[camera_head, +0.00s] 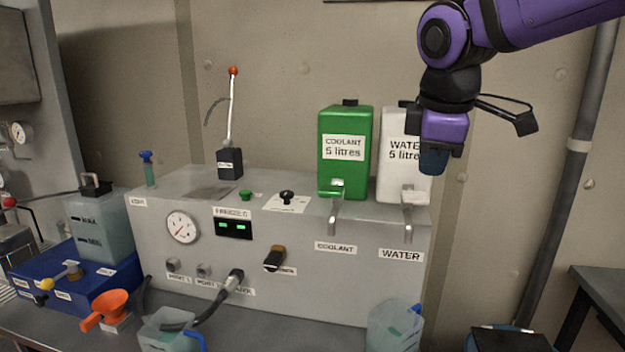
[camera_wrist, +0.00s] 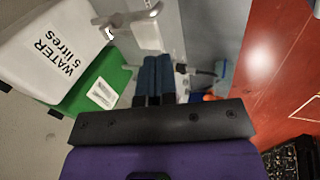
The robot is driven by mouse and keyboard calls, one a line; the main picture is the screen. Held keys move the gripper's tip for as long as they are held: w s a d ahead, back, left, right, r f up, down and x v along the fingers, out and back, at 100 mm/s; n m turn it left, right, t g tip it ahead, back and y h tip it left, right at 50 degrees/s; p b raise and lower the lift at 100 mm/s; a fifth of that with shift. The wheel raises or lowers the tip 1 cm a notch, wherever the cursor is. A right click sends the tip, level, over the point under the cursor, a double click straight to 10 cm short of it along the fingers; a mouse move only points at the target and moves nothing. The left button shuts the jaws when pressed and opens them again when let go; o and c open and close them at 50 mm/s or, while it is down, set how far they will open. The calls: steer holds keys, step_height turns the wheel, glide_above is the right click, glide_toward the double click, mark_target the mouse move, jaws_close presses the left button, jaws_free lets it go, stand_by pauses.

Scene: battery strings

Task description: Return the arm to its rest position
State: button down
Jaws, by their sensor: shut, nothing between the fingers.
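My arm (camera_head: 545,18) is purple and black and reaches in from the top right in the head view. My gripper (camera_head: 432,163) hangs pointing down in front of the white water tank (camera_head: 393,160) and hides part of its label. In the wrist view my gripper (camera_wrist: 153,80) shows two dark blue fingers side by side, shut with nothing between them. The water tank (camera_wrist: 60,45) is at the upper left there, with a metal tap (camera_wrist: 130,14) near the fingers. I cannot tell whether the gripper touches the tank.
A green coolant tank (camera_head: 345,175) stands beside the water tank on the grey console (camera_head: 300,265). A lever with a red knob (camera_head: 233,71) rises at the console's left. A clear jug (camera_head: 393,328) stands at the front right. A grey pipe (camera_head: 578,145) runs down the right wall.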

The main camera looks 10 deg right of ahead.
steer(key=s+d+f+m, duration=0.3)
steer(key=s+d+m, duration=0.1)
steer(key=s+m, duration=0.2)
steer(key=s+d+f+m+t+y, duration=0.1)
steer(key=s+d+f+m, duration=0.2)
steer(key=s+m, duration=0.4)
steer(key=shift+s+d+f, duration=0.3)
steer(key=shift+s+d, duration=0.1)
steer(key=shift+s, duration=0.6)
